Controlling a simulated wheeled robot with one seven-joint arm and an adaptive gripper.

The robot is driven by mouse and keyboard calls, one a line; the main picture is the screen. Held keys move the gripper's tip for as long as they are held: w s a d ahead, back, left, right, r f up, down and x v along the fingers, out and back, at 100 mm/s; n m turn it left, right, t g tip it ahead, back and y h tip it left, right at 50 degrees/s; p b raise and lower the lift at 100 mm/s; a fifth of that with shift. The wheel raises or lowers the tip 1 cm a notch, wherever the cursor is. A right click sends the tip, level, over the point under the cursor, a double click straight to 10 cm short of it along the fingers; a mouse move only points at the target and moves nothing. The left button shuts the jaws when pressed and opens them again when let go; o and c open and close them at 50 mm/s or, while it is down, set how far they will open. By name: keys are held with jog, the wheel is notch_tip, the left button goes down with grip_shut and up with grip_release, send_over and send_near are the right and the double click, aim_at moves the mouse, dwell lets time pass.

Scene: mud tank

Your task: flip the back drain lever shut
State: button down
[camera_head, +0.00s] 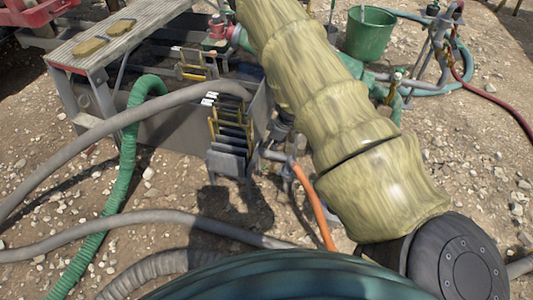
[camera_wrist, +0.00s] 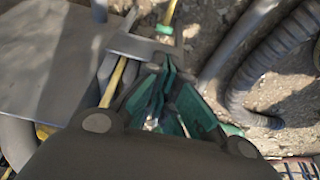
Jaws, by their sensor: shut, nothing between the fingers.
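My gripper (camera_wrist: 168,72) shows in the wrist view, its green fingers together and empty; it is out of the head view. A yellow bar (camera_wrist: 113,82) runs beside the fingers on their left, and a grey bracket (camera_wrist: 145,47) crosses just beyond them. Another yellow piece (camera_wrist: 168,14) sticks up past the bracket. I cannot tell which of these is the back drain lever, or whether the fingers touch any of them. In the head view, an orange bar (camera_head: 313,206) slants down beside the tank (camera_head: 165,118); its role is unclear. My arm hides part of the tank's right side.
A grey hose (camera_head: 120,120) arches over the tank and a green corrugated hose (camera_head: 131,150) hangs at its left. Yellow-railed steps (camera_head: 232,135) stand at the tank's front. A green bucket (camera_head: 369,33) stands behind. In the wrist view, a ribbed hose (camera_wrist: 275,50) lies right.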

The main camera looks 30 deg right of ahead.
jog(key=b, duration=0.3)
send_over(271, 169)
jog(key=w+a, duration=0.2)
jog(key=w, duration=0.1)
notch_tip(271, 169, down, 11)
jog(key=shift+a+f, duration=0.15)
jog(key=shift+f, duration=0.7)
jog(key=shift+a+f, duration=0.1)
jog(key=shift+w+p+x, duration=0.2)
jog(key=shift+p+x, duration=0.3)
jog(key=shift+x, duration=0.65)
jog(key=shift+a, duration=0.1)
jog(key=shift+r+p, duration=0.75)
jog(key=shift+r, duration=0.2)
